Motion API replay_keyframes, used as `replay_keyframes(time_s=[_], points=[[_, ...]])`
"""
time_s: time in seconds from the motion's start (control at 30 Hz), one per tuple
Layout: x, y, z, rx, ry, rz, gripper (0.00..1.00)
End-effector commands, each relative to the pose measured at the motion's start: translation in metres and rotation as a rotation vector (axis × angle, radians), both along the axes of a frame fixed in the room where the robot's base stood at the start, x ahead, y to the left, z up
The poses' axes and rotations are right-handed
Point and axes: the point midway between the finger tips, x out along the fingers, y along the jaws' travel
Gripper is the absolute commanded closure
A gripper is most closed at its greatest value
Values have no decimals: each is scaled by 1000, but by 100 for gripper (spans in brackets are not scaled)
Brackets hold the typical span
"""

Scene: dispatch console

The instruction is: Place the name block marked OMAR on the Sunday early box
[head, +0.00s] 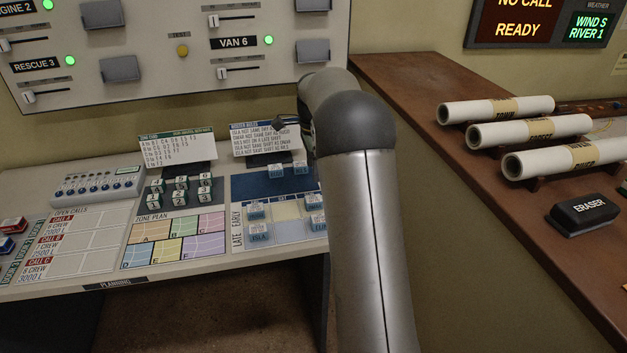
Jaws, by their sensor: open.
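A shift board (285,231) marked LATE and EARLY lies on the planning desk, with EARLY as the farther row. Blue name blocks stand on it, at left (257,210), front left (259,233) and right (313,201). Two more blocks (276,171) stand on the dark blue strip (255,186) behind. Most names are too small to read, so I cannot tell which block is OMAR. The day labels are unreadable, and my arm hides the board's right edge, so I cannot pick out the Sunday early box. My gripper (281,123) is mostly hidden behind my arm, above the board's back, apart from the blocks.
Cards with printed lines (262,140) stand behind the board. Numbered blocks (181,189) and a zone plan (175,239) lie to its left. At right, a brown counter (450,125) holds rolled maps (530,130) and an eraser (585,213). A switch panel (165,45) rises behind.

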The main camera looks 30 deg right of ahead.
Motion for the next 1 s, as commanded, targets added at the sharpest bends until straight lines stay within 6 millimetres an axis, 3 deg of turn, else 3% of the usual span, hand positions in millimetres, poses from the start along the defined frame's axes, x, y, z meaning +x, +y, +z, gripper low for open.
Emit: replay_keyframes(time_s=[0.23, 0.37, 0.47, 0.57, 0.7, 0.8, 0.9, 1.0], points=[[-1, 2, 13, 1, 0, 7, 46], [-19, 21, 23, 4, -4, 124, 46], [-56, 54, 36, 6, -14, 350, 46], [-113, 94, 44, 5, -24, 659, 46], [-203, 141, 37, -4, -36, 1112, 46], [-263, 163, 22, -13, -39, 1392, 46], [-308, 174, 5, -23, -39, 1606, 46], [-336, 180, -8, -28, -36, 1743, 46]])
